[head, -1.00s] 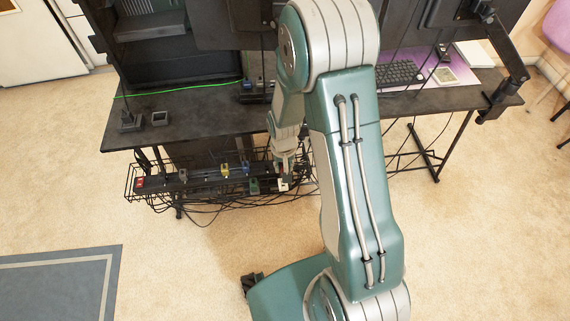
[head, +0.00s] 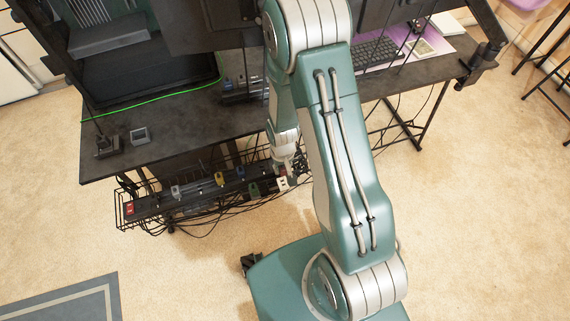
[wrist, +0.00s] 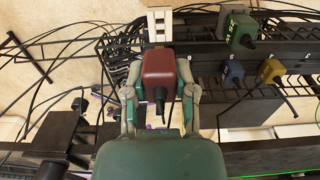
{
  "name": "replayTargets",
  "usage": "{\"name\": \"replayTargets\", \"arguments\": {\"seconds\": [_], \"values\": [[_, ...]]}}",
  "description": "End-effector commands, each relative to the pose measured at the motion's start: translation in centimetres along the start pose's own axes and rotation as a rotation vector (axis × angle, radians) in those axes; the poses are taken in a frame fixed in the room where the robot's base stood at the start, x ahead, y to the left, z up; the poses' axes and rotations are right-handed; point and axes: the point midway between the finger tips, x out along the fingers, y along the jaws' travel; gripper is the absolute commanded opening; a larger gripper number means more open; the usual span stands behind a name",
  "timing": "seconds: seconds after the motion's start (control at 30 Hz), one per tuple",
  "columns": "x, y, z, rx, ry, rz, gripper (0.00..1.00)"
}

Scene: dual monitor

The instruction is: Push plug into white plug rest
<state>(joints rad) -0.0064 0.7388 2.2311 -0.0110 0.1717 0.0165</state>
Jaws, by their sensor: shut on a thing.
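A dark red plug (wrist: 166,72) with a black cord sits between the two fingers of my gripper (wrist: 160,98) in the wrist view. The fingers are shut on its sides. The white plug rest (wrist: 159,22) is a slotted strip just beyond the plug, and the plug hides its lower part. I cannot tell whether the plug touches it. In the head view my gripper (head: 284,168) is small, at the right part of the cable tray, beside the white rest (head: 283,184).
A black power strip (head: 150,206) lies in a wire cable tray under the desk (head: 190,125). Green (wrist: 240,29), blue (wrist: 233,72) and yellow (wrist: 270,70) plugs sit to the right in the wrist view. Loose black cables hang around the tray.

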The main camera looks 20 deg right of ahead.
Motion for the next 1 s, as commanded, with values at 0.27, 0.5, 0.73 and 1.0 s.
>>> {"name": "replayTargets", "arguments": {"seconds": [0.27,0.5,0.73,1.0], "values": [[2.4,0.3,0.1,0.002,-0.002,-0.004,0.0],[4.3,0.3,0.0,0.001,-0.001,-0.003,0.0],[5.0,0.1,0.0,0.0,0.0,-0.002,0.0],[5.1,0.2,0.0,0.001,0.0,-0.003,0.0]]}}
